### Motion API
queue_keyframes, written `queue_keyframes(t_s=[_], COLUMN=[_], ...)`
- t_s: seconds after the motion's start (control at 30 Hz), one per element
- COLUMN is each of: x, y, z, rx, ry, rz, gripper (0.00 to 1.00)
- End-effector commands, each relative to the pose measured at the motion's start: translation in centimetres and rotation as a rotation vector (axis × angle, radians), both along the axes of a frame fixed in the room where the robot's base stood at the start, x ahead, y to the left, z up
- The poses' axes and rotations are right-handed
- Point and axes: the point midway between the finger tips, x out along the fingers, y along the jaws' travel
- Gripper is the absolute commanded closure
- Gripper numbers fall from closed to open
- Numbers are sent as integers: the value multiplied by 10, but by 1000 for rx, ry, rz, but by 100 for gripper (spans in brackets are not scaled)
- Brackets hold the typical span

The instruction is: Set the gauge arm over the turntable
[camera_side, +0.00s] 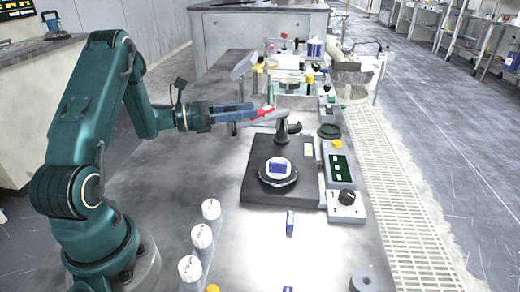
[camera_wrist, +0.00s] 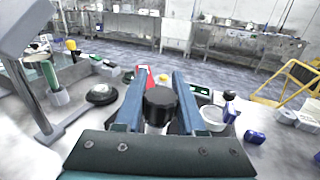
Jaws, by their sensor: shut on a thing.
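The gauge arm (camera_side: 265,112) shows as a short red piece at the top of a dark post (camera_side: 282,132). My gripper (camera_side: 250,112) reaches it from the left and is shut on it. In the wrist view, my blue fingers (camera_wrist: 162,82) stand on both sides of a black round knob (camera_wrist: 161,104), with a red part (camera_wrist: 140,84) by the left finger. The round dark turntable (camera_side: 264,182) sits on a black base, in front of and below the gripper. A blue and white block lies on it. The exact contact at the fingertips is partly hidden.
A control box with a black knob (camera_side: 347,198) stands right of the black base (camera_side: 252,200). Several white-capped bottles (camera_side: 201,236) stand at front left. A small blue block (camera_side: 290,222) lies in front. Bench equipment crowds the back. The bench left of the base is clear.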

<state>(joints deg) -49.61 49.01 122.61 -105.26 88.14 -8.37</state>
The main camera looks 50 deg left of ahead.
Motion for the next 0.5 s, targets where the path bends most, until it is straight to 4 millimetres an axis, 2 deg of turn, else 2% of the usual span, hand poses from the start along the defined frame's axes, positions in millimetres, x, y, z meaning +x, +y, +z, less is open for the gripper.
queue_keyframes(t_s=[0.2, 0.5], x=[1, 3], y=[-19, -35], z=[3, 2], rx=[-3, -2], ry=[-5, -5], rz=[108, 247], gripper=[100, 100])
